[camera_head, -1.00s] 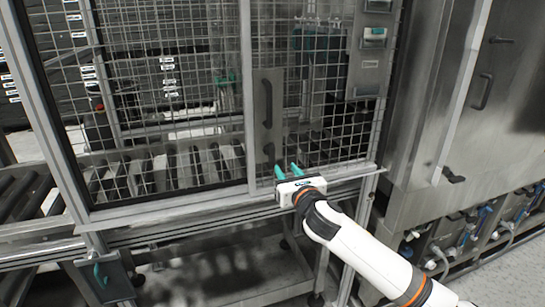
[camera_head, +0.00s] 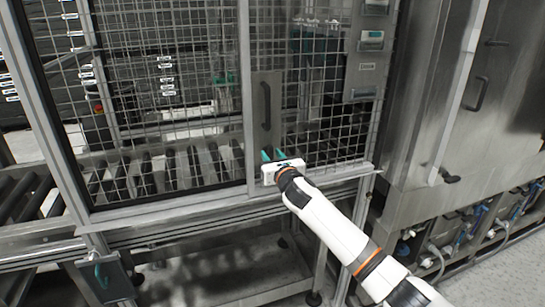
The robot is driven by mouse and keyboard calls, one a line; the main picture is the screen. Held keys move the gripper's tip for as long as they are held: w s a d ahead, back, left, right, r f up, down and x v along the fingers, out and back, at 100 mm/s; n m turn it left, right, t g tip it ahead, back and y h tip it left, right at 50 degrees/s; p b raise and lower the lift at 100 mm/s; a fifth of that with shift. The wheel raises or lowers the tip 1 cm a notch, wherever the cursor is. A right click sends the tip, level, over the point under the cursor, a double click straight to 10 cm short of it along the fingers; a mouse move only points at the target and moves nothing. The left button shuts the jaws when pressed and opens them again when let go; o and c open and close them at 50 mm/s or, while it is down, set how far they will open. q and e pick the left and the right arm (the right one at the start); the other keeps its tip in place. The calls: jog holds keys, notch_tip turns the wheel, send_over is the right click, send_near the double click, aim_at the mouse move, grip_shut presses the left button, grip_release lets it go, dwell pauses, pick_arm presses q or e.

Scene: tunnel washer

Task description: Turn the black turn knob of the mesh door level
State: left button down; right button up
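The mesh door (camera_head: 168,95) stands upright in its metal frame, with a metal plate and a black vertical bar handle (camera_head: 266,105) at its right side. My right gripper (camera_head: 272,154) is just below this handle, in front of the lower part of the plate. Its teal fingertips point at the door. A small dark part shows at the fingertips; it may be the black turn knob, but the gripper hides most of it and I cannot tell its angle. Whether the fingers touch or grip it is not clear. My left gripper is not in view.
A horizontal frame rail (camera_head: 170,210) runs below the door. A roller conveyor (camera_head: 165,172) lies behind the mesh. A large steel cabinet (camera_head: 440,110) with handles stands at the right, with hoses and valves below it. The floor in front is partly free.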

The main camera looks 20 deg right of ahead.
grip_shut()
jog(key=shift+m, duration=0.3)
jog(key=shift+d+m+p, duration=0.15)
jog(key=shift+m+p, duration=0.2)
jog(key=shift+m, duration=0.65)
jog(key=m, duration=0.5)
jog(key=f+m, duration=0.1)
jog(key=m, duration=0.9)
jog(key=shift+d+f, duration=0.15)
jog(key=shift+d, duration=0.25)
jog(key=shift+m, duration=0.3)
